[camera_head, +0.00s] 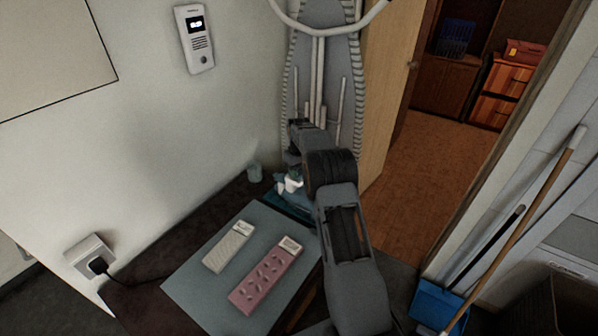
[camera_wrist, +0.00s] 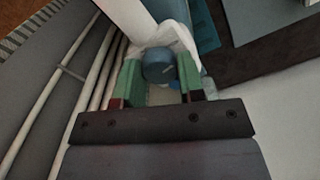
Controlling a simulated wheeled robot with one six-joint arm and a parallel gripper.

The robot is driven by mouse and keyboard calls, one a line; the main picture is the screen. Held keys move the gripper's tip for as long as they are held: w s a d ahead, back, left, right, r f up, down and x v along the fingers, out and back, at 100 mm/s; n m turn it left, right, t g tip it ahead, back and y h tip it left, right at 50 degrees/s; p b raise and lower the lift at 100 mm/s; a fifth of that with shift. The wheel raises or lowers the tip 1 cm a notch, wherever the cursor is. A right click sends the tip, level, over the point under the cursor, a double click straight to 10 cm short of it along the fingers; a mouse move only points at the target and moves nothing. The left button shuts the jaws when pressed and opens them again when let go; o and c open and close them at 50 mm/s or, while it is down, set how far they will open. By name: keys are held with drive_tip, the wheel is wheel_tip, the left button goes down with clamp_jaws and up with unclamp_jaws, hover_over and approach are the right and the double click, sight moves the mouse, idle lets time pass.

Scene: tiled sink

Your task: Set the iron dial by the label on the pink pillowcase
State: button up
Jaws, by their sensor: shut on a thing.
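The pink pillowcase (camera_head: 262,284) lies folded flat on a grey-blue mat (camera_head: 186,286), with darker marks on it. A pale label (camera_head: 291,246) is at its upper right end; its print is too small to read. The iron (camera_head: 291,184), white and teal, stands behind the mat, partly hidden by my arm. In the wrist view its blue-grey round dial (camera_wrist: 158,66) sits between the green fingertips of my gripper (camera_wrist: 160,76), which is shut on it. A short pale line shows on the dial; the scale around it cannot be read.
A white folded cloth (camera_head: 227,247) with its own label lies left of the pillowcase. A cord runs to a plug in the socket (camera_head: 92,256). An ironing board (camera_head: 322,75) leans behind. A broom and dustpan (camera_head: 438,303) stand right.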

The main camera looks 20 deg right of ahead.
sight(299, 173)
drive_tip(key=o, duration=0.9)
drive_tip(key=shift+o, duration=0.2)
wheel_tip(299, 173, up, 14)
drive_tip(key=shift+f, duration=0.1)
idle(0.4)
